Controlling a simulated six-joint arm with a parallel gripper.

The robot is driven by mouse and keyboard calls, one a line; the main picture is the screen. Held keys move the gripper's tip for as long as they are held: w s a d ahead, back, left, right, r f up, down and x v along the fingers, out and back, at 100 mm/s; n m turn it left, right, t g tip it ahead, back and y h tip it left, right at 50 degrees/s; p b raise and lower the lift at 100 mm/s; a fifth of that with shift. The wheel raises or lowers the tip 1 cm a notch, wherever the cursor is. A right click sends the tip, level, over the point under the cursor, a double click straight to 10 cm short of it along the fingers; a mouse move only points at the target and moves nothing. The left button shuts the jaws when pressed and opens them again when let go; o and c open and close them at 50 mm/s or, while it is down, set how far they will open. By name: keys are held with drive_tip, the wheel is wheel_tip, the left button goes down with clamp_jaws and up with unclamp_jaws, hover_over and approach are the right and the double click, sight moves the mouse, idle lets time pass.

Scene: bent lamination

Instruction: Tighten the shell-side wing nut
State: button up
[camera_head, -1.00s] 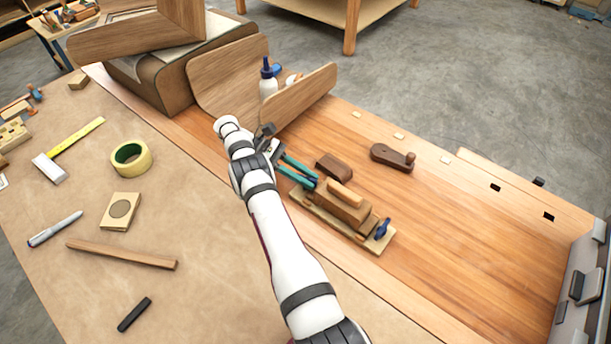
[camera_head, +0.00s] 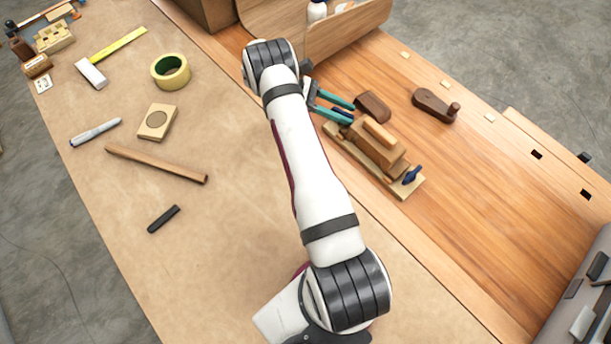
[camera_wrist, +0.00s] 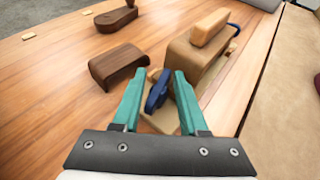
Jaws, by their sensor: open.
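A wooden plane-like body (camera_head: 375,145) sits on a pale base strip (camera_head: 402,191), with a blue wing nut (camera_head: 411,175) at its right end. Another blue wing nut (camera_wrist: 157,92) stands at the opposite end, in the wrist view; the arm and fingers hide it in the head view. My gripper (camera_wrist: 158,74) is open, with one teal finger on each side of this nut. The right finger is close to it; I cannot tell whether they touch. The fingers also show in the head view (camera_head: 350,111), at the left end of the body.
A dark brown curved block (camera_wrist: 118,64) lies just beside the left finger. A brown knobbed tool (camera_head: 435,105) lies farther back. A curved plywood shell (camera_head: 345,35) stands behind my arm. The bench to the right is mostly clear.

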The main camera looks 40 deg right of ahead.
drive_tip(key=n+t+h, duration=0.3)
drive_tip(key=n+t, duration=0.1)
drive_tip(key=n, duration=0.1)
drive_tip(key=shift+t+h, duration=0.3)
drive_tip(key=shift+h, duration=0.1)
drive_tip(key=n+t+h, duration=0.1)
drive_tip(key=n+t, duration=0.2)
drive_tip(key=shift+s+t, duration=0.1)
drive_tip(key=shift+t, duration=0.2)
drive_tip(key=v, duration=1.6)
drive_tip(key=s+a+r+m+y, duration=0.4)
drive_tip(key=s+a+m, duration=0.1)
drive_tip(key=s+m, duration=0.2)
drive_tip(key=s+a+r+m+g+y, duration=0.1)
drive_tip(key=s+a+r+m+y, duration=0.4)
drive_tip(key=s+m, duration=0.3)
drive_tip(key=shift+s+a+r+m, duration=0.15)
drive_tip(key=shift+s+a+m, duration=0.15)
drive_tip(key=shift+s+a, duration=0.6)
drive_tip(key=shift+s+d, duration=0.2)
drive_tip(key=shift+d, duration=0.05)
